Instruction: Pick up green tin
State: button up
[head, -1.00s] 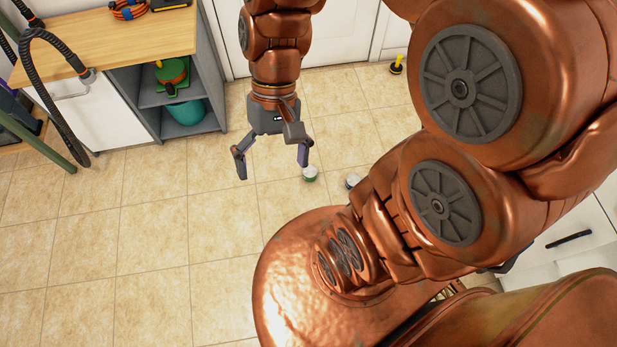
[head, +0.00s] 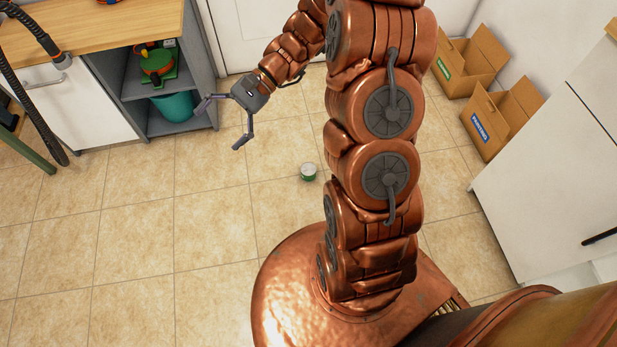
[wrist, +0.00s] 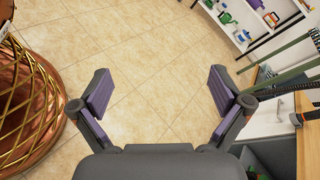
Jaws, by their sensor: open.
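A small green tin (head: 308,172) with a pale top stands on the tiled floor in the head view, just left of my arm. My gripper (head: 222,122) is open and empty, up and to the left of the tin in the picture, with its fingers spread toward the left. In the wrist view my gripper (wrist: 160,100) shows two wide-apart purple-padded fingers with only bare floor tiles between them. The tin is not visible in the wrist view.
A workbench (head: 95,35) with open grey shelves holding a teal bucket (head: 175,105) stands at the left, near my gripper. Cardboard boxes (head: 500,115) sit on the right by a white cabinet (head: 550,170). The floor around the tin's left is clear.

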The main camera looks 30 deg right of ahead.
jog(key=w+d+f+m+t+y+b, duration=0.1)
jog(key=w+d+f+m+t+b, duration=0.25)
jog(key=f, duration=0.35)
jog(key=w+d+f+m+t+y+b, duration=0.2)
jog(key=w+d+f+b, duration=0.1)
jog(key=w+f, duration=0.3)
jog(key=m+t+h+b, duration=0.6)
jog(key=m+t+b, duration=0.6)
jog(key=b, duration=0.1)
send_over(309, 169)
jog(key=a, duration=0.5)
notch_tip(309, 169, down, 36)
jog(key=s+d+f+m+h+b, duration=0.1)
jog(key=s+d+f, duration=0.1)
jog(key=f, duration=0.3)
jog(key=s+d+f+m+t+h+b, duration=0.1)
jog(key=s+d+f+m+h, duration=0.1)
jog(key=f, duration=0.3)
jog(key=s+d+f+m+t+h+b, duration=0.1)
jog(key=s+d+f+m+h+b, duration=0.1)
jog(key=f, duration=0.3)
jog(key=shift+s+d+f, duration=0.25)
jog(key=shift+s+d, duration=0.15)
jog(key=shift+d, duration=0.25)
jog(key=shift+f+x, duration=0.15)
jog(key=shift+x, duration=1.7)
jog(key=shift+f+x, duration=0.1)
jog(key=shift+x, duration=1.8)
jog(key=shift+d, duration=0.1)
jog(key=c, duration=1.4)
